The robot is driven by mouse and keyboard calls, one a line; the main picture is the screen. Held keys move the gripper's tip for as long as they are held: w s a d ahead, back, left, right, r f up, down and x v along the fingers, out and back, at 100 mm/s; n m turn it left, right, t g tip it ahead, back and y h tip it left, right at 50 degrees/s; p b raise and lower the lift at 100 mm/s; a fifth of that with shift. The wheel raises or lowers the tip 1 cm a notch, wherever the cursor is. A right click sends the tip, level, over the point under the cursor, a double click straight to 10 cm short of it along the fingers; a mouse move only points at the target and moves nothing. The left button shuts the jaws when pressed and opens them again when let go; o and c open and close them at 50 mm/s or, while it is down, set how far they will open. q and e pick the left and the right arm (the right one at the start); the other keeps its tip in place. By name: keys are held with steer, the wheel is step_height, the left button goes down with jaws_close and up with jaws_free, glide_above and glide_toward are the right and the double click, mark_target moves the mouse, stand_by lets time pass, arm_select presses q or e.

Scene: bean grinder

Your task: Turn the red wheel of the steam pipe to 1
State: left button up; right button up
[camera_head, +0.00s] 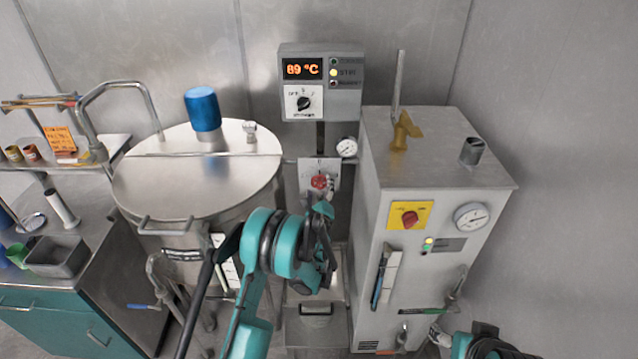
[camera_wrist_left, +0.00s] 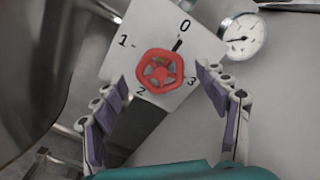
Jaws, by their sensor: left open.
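The red wheel (camera_wrist_left: 160,71) sits on a white dial plate (camera_wrist_left: 186,22) marked 0, 1, 2 and 3. A dark mark on the plate lies between the wheel and the 0. In the head view the wheel (camera_head: 319,182) is small, below the temperature box. My left gripper (camera_wrist_left: 158,108) is open, with its fingers apart on either side of the lower plate and the wheel between and beyond them. I see no finger touching the wheel. In the head view my left gripper (camera_head: 322,202) is just below the wheel, partly hidden by its arm. My right gripper is not clearly visible.
A round gauge (camera_wrist_left: 243,36) is right of the plate. A large steel kettle (camera_head: 200,180) stands at left, and a steel cabinet (camera_head: 440,150) with a red knob and gauge at right. The temperature box (camera_head: 321,80) reads 89 °C. A side counter (camera_head: 75,260) is far left.

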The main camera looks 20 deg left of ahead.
mark_target(319, 183)
arm_select(q)
steer(key=shift+x, duration=1.85)
steer(key=shift+c, duration=0.4)
steer(key=shift+s, duration=0.1)
steer(key=c, duration=1.1)
steer(key=shift+b, duration=0.4)
